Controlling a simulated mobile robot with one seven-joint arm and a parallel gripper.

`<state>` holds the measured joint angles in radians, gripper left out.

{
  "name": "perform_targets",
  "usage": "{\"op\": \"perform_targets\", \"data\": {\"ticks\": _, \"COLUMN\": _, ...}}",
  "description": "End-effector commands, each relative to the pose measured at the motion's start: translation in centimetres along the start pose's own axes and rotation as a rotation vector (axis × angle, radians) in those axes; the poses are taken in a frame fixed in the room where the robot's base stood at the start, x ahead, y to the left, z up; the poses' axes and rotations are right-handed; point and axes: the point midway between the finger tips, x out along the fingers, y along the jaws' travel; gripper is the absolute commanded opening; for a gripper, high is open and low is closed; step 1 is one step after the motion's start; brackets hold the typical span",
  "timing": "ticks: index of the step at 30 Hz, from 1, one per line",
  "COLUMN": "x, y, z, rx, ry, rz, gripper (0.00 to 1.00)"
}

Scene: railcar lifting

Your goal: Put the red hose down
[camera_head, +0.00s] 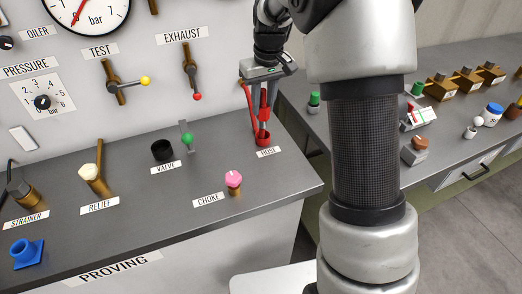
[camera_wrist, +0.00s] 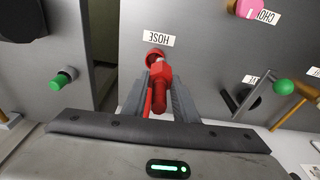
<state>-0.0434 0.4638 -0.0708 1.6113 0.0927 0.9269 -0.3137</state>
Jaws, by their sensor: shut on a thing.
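The red hose (camera_head: 263,104) is upright at the back right of the proving bench, above the label "HOSE". My gripper (camera_head: 262,98) comes down from above and is shut on it. In the wrist view the red hose end (camera_wrist: 160,88) sits between the two grey fingers of my gripper (camera_wrist: 161,95). Its lower end is at a round red holder (camera_head: 264,139) on the bench, which also shows in the wrist view (camera_wrist: 155,54). I cannot tell whether the hose end is seated in the holder or just above it. A red line runs up along its left side.
The pink choke knob (camera_head: 233,179), green valve lever (camera_head: 187,138) and black valve cup (camera_head: 162,151) stand on the proving bench (camera_head: 130,220). The gauge panel rises behind. A second bench (camera_head: 450,150) with small parts is at right, across a gap.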

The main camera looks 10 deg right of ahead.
Motion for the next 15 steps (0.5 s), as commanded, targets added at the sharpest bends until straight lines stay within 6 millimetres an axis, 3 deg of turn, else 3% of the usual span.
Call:
{"op": "perform_targets", "data": {"ticks": 3, "x": -0.6, "y": 0.8, "z": -2.0, "rx": -0.042, "ry": 0.005, "rz": -0.003, "gripper": 0.00}}
{"op": "perform_targets", "data": {"ticks": 6, "x": -1.0, "y": 1.1, "z": -2.6, "rx": -0.062, "ry": 0.001, "rz": -0.005, "gripper": 0.00}}
{"op": "perform_targets", "data": {"ticks": 15, "x": 2.9, "y": 1.2, "z": -2.2, "rx": -0.068, "ry": -0.001, "rz": -0.006, "gripper": 0.00}}
